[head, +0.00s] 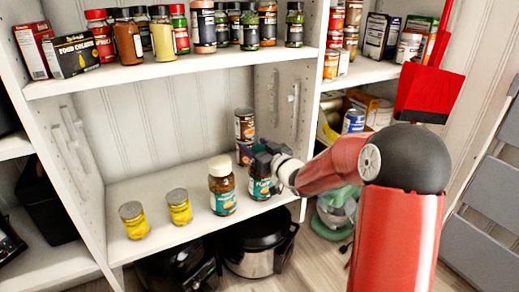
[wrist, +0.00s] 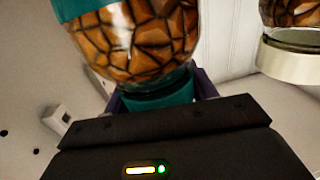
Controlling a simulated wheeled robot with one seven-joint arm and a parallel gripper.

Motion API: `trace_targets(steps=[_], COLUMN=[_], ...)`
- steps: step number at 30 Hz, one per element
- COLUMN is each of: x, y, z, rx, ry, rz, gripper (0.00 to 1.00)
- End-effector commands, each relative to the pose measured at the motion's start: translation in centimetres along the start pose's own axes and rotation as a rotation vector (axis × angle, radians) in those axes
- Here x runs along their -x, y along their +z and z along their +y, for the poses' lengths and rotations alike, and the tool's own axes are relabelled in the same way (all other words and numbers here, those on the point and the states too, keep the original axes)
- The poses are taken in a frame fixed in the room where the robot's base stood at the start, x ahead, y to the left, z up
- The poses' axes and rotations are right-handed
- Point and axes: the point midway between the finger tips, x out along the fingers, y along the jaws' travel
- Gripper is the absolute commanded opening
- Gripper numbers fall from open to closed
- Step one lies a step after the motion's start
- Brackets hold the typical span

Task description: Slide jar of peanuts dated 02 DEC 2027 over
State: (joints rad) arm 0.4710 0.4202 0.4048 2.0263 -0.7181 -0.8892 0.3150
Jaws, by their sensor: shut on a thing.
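My gripper (head: 264,160) is shut on the top of a jar of nuts with a teal label (head: 259,187), which stands on the middle shelf near its right end. In the wrist view, its nut-filled body (wrist: 135,45) and teal lid show between my gripper's fingers (wrist: 160,95). A second jar of nuts with a cream lid (head: 222,187) stands upright to its left, apart from it; it also shows in the wrist view (wrist: 295,50). No date is readable on either jar, so I cannot tell which is dated 02 DEC 2027.
Two yellow cans (head: 179,207) (head: 133,220) stand left on the same shelf (head: 170,242), with clear room between them and the jars. Dark cans (head: 244,124) stand stacked behind my gripper. The upper shelf (head: 180,66) holds several spice jars. The shelf's upright (head: 311,110) is close on the right.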

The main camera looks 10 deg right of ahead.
Motion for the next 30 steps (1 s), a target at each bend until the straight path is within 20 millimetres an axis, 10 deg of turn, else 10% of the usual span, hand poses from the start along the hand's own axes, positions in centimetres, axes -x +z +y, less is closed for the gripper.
trace_targets(steps=[12,13,18,30], x=[-0.2,-0.2,-0.2,1.1], y=[0.0,0.0,0.0,0.0], z=[-0.2,-0.2,-0.2,-0.1], rx=[0.0,0.0,0.0,0.001], ry=[0.0,0.0,0.0,0.002], rz=[0.0,0.0,0.0,-0.001], gripper=[0.17,0.61,0.82,0.82])
